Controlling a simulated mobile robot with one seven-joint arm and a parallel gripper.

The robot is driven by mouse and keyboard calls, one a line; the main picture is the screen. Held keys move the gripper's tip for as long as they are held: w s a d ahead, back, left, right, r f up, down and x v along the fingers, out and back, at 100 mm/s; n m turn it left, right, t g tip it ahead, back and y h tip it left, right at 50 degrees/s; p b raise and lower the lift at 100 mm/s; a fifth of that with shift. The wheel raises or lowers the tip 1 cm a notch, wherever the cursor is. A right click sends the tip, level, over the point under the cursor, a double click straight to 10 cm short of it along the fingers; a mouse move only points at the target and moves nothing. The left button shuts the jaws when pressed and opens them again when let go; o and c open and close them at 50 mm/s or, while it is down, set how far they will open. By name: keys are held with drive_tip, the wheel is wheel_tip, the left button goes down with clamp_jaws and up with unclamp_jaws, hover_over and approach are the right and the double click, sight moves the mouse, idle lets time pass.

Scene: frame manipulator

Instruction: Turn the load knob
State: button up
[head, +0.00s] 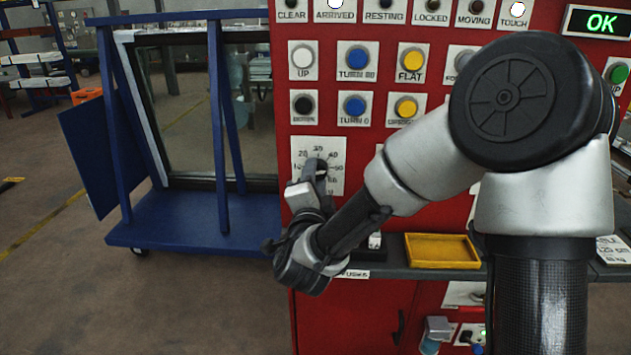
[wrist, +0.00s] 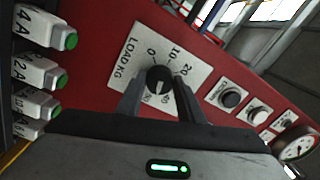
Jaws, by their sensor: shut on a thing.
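The load knob (wrist: 158,79) is a round black knob on a white plate (wrist: 139,45) marked LOAD KG with numbers around it, on the red panel. In the wrist view my gripper (wrist: 160,92) reaches the plate with one finger on each side of the knob, shut on it. In the head view my gripper (head: 316,172) is at the dial plate (head: 330,150), low on the left part of the panel. There my gripper and wrist cover the knob and the lower left of the plate. The pointer's exact reading cannot be made out.
White, blue and yellow buttons (head: 411,60) sit above the dial. A yellow tray (head: 442,251) lies on the shelf below. A blue rack (head: 190,218) holding a framed pane stands at left. Fuse-like white handles (wrist: 38,73) show left in the wrist view.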

drive_tip(key=shift+r, duration=0.15)
drive_tip(key=o, duration=1.1)
drive_tip(key=shift+c, duration=0.2)
